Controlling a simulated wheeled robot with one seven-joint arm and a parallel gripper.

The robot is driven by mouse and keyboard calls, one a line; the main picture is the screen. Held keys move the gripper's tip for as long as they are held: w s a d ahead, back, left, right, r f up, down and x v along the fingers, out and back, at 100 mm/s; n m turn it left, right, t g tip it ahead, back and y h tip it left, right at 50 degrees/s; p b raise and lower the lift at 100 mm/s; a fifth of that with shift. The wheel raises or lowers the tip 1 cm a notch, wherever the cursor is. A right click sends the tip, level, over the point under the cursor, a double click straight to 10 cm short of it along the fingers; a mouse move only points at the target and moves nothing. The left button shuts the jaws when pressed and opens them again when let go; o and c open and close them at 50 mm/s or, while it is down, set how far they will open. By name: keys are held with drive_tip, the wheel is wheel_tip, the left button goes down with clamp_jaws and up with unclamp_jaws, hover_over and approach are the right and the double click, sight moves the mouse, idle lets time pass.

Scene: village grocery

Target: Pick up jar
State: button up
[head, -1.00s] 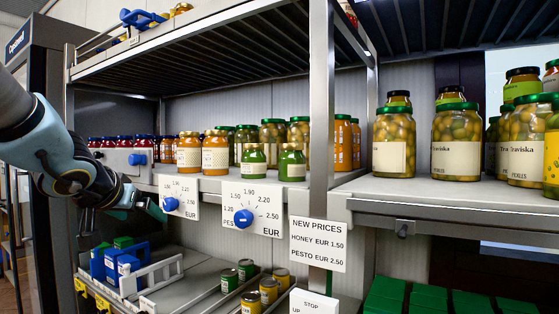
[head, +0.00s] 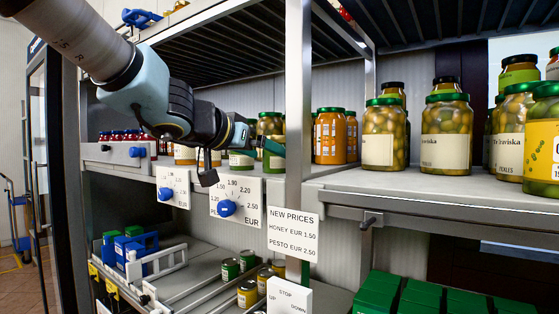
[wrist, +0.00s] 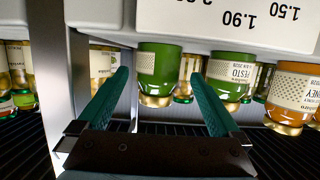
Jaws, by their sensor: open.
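My gripper (head: 272,147) is at the upper shelf's front edge, by the post, its arm hiding many jars in the head view. The wrist view is upside down. There my gripper (wrist: 160,85) is open, its two green fingers pointing at the jars. A green pesto jar (wrist: 160,66) with a gold lid shows between the fingers, not gripped. A second green pesto jar (wrist: 232,72) shows just right of the right fingertip, and an orange honey jar (wrist: 293,95) farther right. In the head view a green jar (head: 274,162) is partly hidden behind my gripper.
The shelf post (head: 298,100) stands right next to my gripper. Price dials (head: 228,208) and a price sign (head: 293,232) hang below the shelf edge. Large pickle jars (head: 447,135) stand on the right shelf, orange jars (head: 330,137) behind the post. Small cans (head: 247,292) stand below.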

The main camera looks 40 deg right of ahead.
sight(281, 161)
drive_tip(key=shift+x, duration=0.95)
drive_tip(key=x, duration=0.2)
drive_tip(key=b+x, duration=0.1)
drive_tip(key=x, duration=0.1)
drive_tip(key=shift+s+f, duration=0.2)
drive_tip(key=shift+f, duration=0.05)
drive_tip(key=shift+w+d, duration=0.2)
drive_tip(key=shift+d, duration=0.4)
drive_tip(key=shift+c, duration=0.2)
clamp_jaws()
